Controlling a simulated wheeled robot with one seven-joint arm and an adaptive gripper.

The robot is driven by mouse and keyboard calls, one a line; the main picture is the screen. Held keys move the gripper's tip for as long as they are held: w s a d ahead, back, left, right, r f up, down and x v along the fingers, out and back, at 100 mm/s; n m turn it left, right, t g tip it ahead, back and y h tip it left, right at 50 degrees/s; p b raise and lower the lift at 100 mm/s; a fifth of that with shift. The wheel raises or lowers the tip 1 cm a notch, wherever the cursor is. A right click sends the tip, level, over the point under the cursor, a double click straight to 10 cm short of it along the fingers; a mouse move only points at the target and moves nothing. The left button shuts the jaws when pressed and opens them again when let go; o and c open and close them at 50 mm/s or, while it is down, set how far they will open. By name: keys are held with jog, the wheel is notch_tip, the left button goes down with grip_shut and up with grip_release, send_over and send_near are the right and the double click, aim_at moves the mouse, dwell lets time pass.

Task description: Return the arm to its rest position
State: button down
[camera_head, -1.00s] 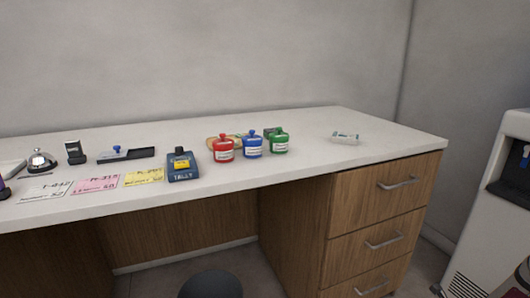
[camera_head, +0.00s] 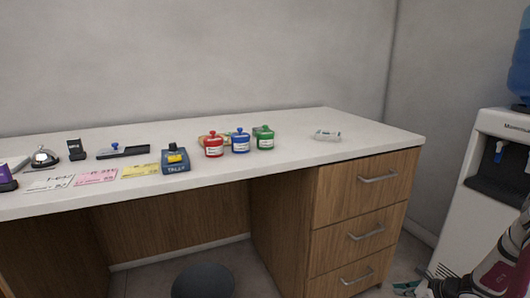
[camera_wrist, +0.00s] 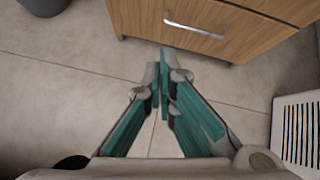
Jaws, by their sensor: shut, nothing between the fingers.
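My gripper (camera_wrist: 161,78) is shut and empty in the wrist view, its teal fingers together and pointing down over the tiled floor. It is in front of the lowest drawer of the wooden cabinet. In the head view my arm shows at the bottom right corner, beside the drawers, with the gripper (camera_head: 416,289) partly cut off by the frame's lower edge.
Drawers (camera_head: 366,205) stand below. A water dispenser (camera_head: 480,195) stands at right, a dark stool (camera_head: 203,281) below.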

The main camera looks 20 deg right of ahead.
jog(key=w+a+r+n+g+y, duration=0.15)
jog(key=w+a+r+n, duration=0.35)
jog(key=a+r, duration=0.5)
jog(key=w+a+r+n+g+y, duration=0.1)
jog(key=w+a+r+n+y, duration=0.1)
jog(key=a+r+n, duration=0.75)
jog(key=s+a+r+n+g, duration=0.2)
jog(key=s+a+r+n, duration=0.15)
jog(key=a+r, duration=0.4)
jog(key=s+a+r+n+g, duration=0.2)
jog(key=s+a+r, duration=0.2)
jog(key=a+r, duration=0.4)
jog(key=s+a+r+n+g+h, duration=0.1)
jog(key=s+a+r+n, duration=0.1)
jog(key=s+a+n, duration=0.3)
jog(key=s+a+r+n+g, duration=0.1)
jog(key=s+a+r, duration=0.15)
jog(key=s, duration=0.45)
jog(key=s+n+h, duration=0.4)
jog(key=s+n, duration=0.2)
jog(key=s, duration=1)
notch_tip(320, 180, up, 30)
jog(key=d+t+p, duration=0.1)
jog(key=t+p, duration=0.2)
jog(key=p, duration=2.6)
jog(key=shift+w+t, duration=0.2)
jog(key=shift+t, duration=0.15)
